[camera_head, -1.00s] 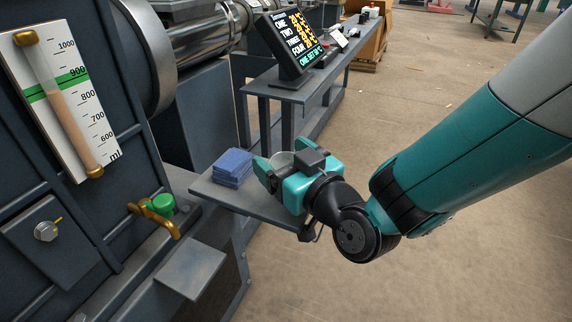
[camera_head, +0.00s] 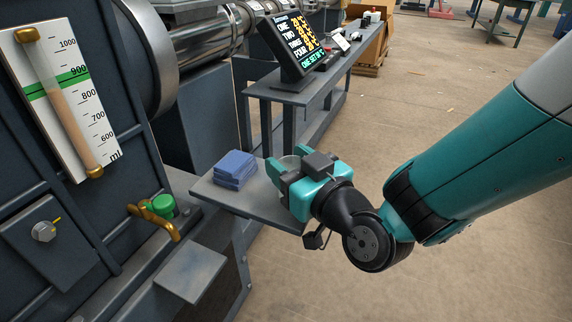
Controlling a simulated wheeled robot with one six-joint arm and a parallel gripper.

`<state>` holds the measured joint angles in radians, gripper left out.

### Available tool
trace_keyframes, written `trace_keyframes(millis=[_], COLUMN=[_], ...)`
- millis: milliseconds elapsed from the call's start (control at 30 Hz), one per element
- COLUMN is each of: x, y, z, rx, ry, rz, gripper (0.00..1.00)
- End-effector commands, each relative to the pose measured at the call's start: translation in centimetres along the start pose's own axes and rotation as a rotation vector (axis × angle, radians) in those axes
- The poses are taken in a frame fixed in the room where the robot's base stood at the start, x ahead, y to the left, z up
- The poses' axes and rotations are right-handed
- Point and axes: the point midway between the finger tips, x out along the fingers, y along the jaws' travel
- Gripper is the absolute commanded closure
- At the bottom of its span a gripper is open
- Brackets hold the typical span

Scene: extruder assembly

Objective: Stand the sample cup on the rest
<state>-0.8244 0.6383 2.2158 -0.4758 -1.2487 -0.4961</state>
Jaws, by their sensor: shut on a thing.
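My gripper (camera_head: 287,161) is teal and black and hangs over the small grey side shelf near the middle of the head view. It is shut on the sample cup (camera_head: 289,162), of which only a pale grey-white sliver shows between the fingers. The gripper body hides the rest of the cup, and I cannot tell whether its base touches the shelf. A small flat grey plate (camera_head: 190,272), which looks like the rest, juts out below the brass tap (camera_head: 157,222). It is bare and lies to the lower left of my gripper.
A stack of blue cloths (camera_head: 235,168) lies on the side shelf (camera_head: 228,194), left of my gripper. The tap has a green knob (camera_head: 163,203). A gauge (camera_head: 68,100) is on the machine's front. A bench with a display (camera_head: 298,42) stands behind. Open floor lies right.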

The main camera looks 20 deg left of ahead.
Motion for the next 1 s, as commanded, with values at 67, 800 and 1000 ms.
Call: trace_keyframes(millis=[67,800,1000], x=[-1.1,-11.6,-13.8], y=[0.1,-0.3,-0.1], z=[0.6,1.0,0.9], rx=[0.001,-0.007,-0.003], ry=[0.002,0.014,0.010], rz=[0.003,-0.009,-0.002], gripper=[0.73,0.73,0.73])
